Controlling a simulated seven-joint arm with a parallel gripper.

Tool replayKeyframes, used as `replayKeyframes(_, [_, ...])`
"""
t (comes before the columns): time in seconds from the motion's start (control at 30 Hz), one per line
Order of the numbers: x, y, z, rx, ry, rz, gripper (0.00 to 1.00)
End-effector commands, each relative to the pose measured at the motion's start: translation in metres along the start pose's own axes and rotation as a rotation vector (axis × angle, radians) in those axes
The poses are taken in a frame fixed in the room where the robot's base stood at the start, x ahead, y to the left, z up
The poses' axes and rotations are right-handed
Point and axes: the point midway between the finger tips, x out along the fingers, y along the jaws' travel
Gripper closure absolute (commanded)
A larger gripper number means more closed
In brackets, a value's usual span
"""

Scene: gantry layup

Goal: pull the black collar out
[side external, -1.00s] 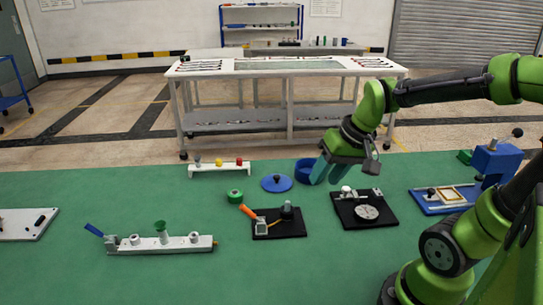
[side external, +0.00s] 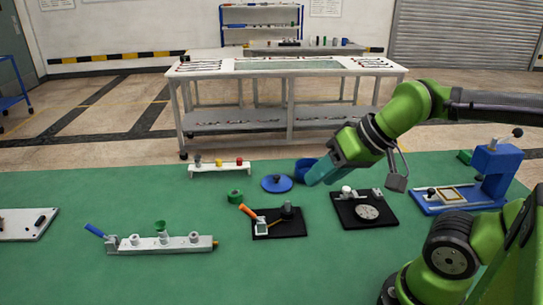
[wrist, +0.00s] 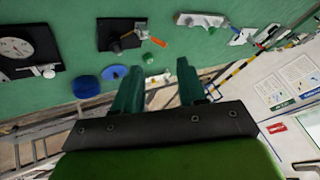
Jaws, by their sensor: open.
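A black base plate (side external: 279,230) lies on the green table. It carries an orange-handled clamp (side external: 252,213) and a dark round piece (side external: 288,211) standing upright, which may be the black collar. It is too small to tell the collar apart from its post. In the wrist view the same plate (wrist: 108,36) is at the top, with the orange handle (wrist: 158,42) beside it. My gripper (side external: 314,176) is open and empty. It is tilted, pointing left, above the table behind and right of that plate, touching nothing that I can make out.
A black board with a dial (side external: 367,212) lies right of the plate. A white rail fixture (side external: 160,244) is at left, a blue press (side external: 493,165) at right.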

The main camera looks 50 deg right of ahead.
Motion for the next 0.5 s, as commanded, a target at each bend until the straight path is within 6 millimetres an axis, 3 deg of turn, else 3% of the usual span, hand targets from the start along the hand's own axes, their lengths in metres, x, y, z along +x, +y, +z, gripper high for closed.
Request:
replayKeyframes(0.07, [0.000,0.000,0.000,0.000,0.000,0.000,0.56])
replayKeyframes(0.27, [0.016,0.001,0.001,0.009,-0.073,0.011,0.26])
replayKeyframes(0.37, [0.031,0.003,-0.013,0.078,-0.146,0.035,0.26])
replayKeyframes(0.5, [0.060,0.014,-0.042,0.445,-0.248,0.150,0.26])
